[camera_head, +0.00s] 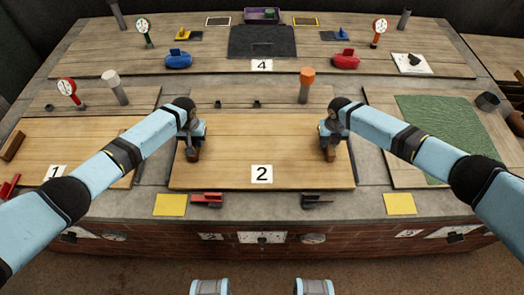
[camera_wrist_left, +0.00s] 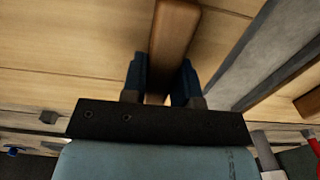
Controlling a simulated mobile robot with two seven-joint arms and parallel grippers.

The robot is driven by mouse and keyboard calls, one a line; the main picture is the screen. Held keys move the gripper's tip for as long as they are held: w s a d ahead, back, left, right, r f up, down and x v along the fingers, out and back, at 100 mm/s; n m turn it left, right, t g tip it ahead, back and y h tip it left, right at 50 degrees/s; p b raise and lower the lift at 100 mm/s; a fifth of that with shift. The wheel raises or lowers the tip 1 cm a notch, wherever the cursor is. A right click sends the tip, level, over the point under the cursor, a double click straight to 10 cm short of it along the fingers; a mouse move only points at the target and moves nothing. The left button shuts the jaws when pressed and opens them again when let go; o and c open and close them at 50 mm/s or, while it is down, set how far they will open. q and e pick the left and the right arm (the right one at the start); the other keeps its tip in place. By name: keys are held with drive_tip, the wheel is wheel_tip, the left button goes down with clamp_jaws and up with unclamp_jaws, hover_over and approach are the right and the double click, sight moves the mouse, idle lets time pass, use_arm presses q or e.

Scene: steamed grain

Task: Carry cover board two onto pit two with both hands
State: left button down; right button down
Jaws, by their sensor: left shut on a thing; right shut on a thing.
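Cover board two (camera_head: 262,150) is a light wooden board with a "2" label (camera_head: 262,174) near its front edge. It lies over the middle front place of the bench, and the pit under it is hidden. My left gripper (camera_head: 193,152) is shut on a brown wooden handle at the board's left side; the handle (camera_wrist_left: 174,35) shows between the blue fingers in the left wrist view. My right gripper (camera_head: 330,150) is shut on the matching handle at the board's right side. I cannot tell whether the board rests flat or is slightly raised.
Board one (camera_head: 80,150) lies to the left. A green cloth (camera_head: 440,135) covers the right place. An orange-capped post (camera_head: 306,85) stands behind board two. A red clamp (camera_head: 207,200), a dark clamp (camera_head: 316,201) and yellow pads (camera_head: 170,205) (camera_head: 400,203) lie along the front ledge.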

use_arm(q)
drive_tip(key=shift+a+f, duration=0.2)
drive_tip(key=shift+f, duration=0.15)
use_arm(e)
drive_tip(key=shift+d+f, duration=0.15)
drive_tip(key=shift+f, duration=0.2)
use_arm(q)
drive_tip(key=c, duration=1.1)
unclamp_jaws()
use_arm(e)
drive_tip(key=c, duration=1.1)
unclamp_jaws()
use_arm(q)
drive_tip(key=shift+o, duration=1.1)
use_arm(e)
drive_tip(key=shift+o, duration=1.1)
use_arm(q)
drive_tip(key=shift+d, duration=0.1)
use_arm(e)
drive_tip(key=shift+r, duration=0.1)
use_arm(q)
wheel_tip(320, 180, up, 12)
use_arm(e)
wheel_tip(320, 180, up, 12)
